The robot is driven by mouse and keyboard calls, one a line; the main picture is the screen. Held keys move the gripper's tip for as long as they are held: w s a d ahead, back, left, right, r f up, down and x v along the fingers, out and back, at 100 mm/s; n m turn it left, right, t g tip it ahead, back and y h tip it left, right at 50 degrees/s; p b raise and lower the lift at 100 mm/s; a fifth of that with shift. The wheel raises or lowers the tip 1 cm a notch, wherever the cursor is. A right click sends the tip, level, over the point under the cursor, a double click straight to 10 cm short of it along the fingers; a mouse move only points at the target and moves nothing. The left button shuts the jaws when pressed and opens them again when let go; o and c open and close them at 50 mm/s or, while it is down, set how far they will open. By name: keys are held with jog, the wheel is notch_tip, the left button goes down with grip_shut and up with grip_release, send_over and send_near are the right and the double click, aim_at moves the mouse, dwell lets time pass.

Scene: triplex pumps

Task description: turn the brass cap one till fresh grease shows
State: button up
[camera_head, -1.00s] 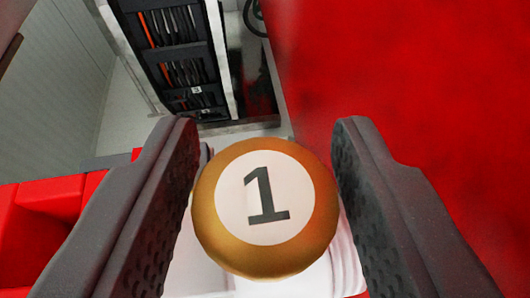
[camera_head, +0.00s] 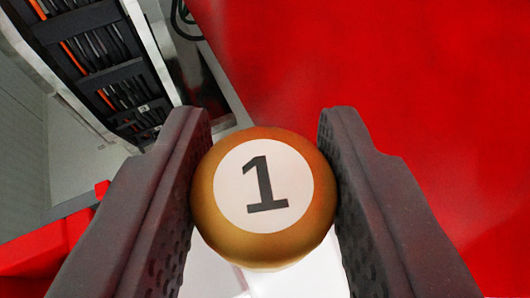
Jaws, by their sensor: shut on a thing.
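The brass cap (camera_head: 225,238) is round, with a white disc on its face marked with a dark "1". It sits in the middle of the head camera view. My gripper (camera_head: 264,190) has one dark, textured finger on each side of the cap and is shut on it. The "1" stands nearly upright, tilted slightly. A white part (camera_head: 305,278) shows below and behind the cap. No grease shows; the underside of the cap is hidden.
A large red surface (camera_head: 430,80) fills the right side close by. A red block (camera_head: 50,240) lies at lower left. A rack of black and orange cables (camera_head: 100,65) stands at upper left, behind.

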jog(key=m+h+p, duration=0.1)
jog(key=m+g+h+p, duration=0.1)
jog(key=m+h+p, duration=0.1)
jog(key=shift+a+r, duration=0.15)
jog(key=shift+r, duration=0.05)
jog(key=m+g+h+p, duration=0.1)
jog(key=m+h+p, duration=0.2)
jog(key=p, duration=0.3)
jog(key=shift+r+g, duration=0.1)
jog(key=shift+g, duration=0.3)
jog(key=m+g+h+p, duration=0.2)
jog(key=m+h+p, duration=0.1)
jog(key=p, duration=0.1)
jog(key=shift+g+p, duration=0.4)
jog(key=m+g+h, duration=0.2)
jog(key=m+g, duration=0.1)
jog(key=shift+f+p, duration=0.35)
jog(key=m+g+h, duration=0.1)
jog(key=m+g, duration=0.3)
jog(key=shift+g, duration=0.3)
jog(key=shift+m+g+b, duration=0.7)
jog(key=shift+m+g, duration=1.4)
jog(key=shift+g, duration=0.1)
jog(key=shift+m+g+y+b, duration=0.45)
jog(key=shift+m+g, duration=0.15)
jog(key=shift+g, duration=0.1)
jog(key=shift+r+m+g, duration=0.1)
jog(key=shift+m+g, duration=0.3)
